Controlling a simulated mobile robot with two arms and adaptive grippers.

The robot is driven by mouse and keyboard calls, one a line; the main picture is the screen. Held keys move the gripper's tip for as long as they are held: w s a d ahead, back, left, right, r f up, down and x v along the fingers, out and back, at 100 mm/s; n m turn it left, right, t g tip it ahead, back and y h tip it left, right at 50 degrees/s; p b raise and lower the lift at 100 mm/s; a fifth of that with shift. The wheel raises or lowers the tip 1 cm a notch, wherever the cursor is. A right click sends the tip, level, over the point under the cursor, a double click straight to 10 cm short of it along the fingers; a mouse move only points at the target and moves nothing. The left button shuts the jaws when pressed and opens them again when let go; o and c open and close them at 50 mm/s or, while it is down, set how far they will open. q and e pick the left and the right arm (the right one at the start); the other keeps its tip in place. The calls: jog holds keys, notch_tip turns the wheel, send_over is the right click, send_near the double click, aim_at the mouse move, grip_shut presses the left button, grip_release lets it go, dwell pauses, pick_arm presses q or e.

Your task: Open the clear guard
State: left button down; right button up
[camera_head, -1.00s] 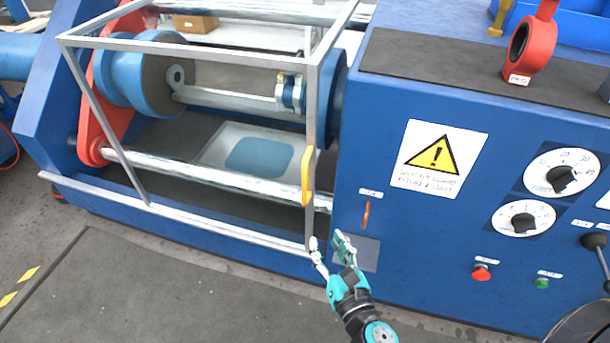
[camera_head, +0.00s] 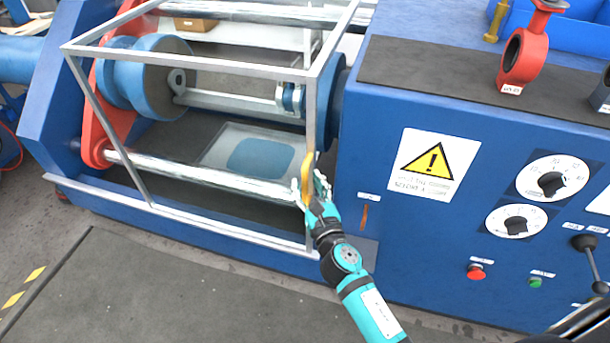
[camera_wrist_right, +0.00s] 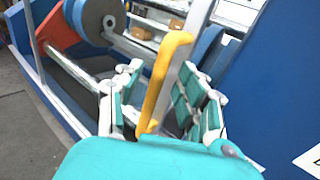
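The clear guard (camera_head: 145,196) is a grey-framed see-through box over the front of the blue machine, and it looks closed. Its yellow handle (camera_head: 307,176) is upright on the frame's right post; it also shows in the right wrist view (camera_wrist_right: 166,78). My right gripper (camera_head: 308,186) is at the handle's lower part. In the right wrist view the gripper's fingers (camera_wrist_right: 160,102) are spread apart, one on each side of the handle. Whether they touch it I cannot tell. My left gripper is not in view.
Behind the guard are blue discs (camera_head: 160,75) and steel bars. Right of the guard, the blue panel carries a warning sign (camera_head: 433,165), dials (camera_head: 515,221), a red button (camera_head: 476,272) and a lever (camera_head: 590,255). The floor in front (camera_head: 160,290) is clear.

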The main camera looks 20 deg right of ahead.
jog(key=shift+w, duration=1.15)
grip_shut()
jog(key=shift+w+f, duration=0.1)
jog(key=shift+f, duration=0.1)
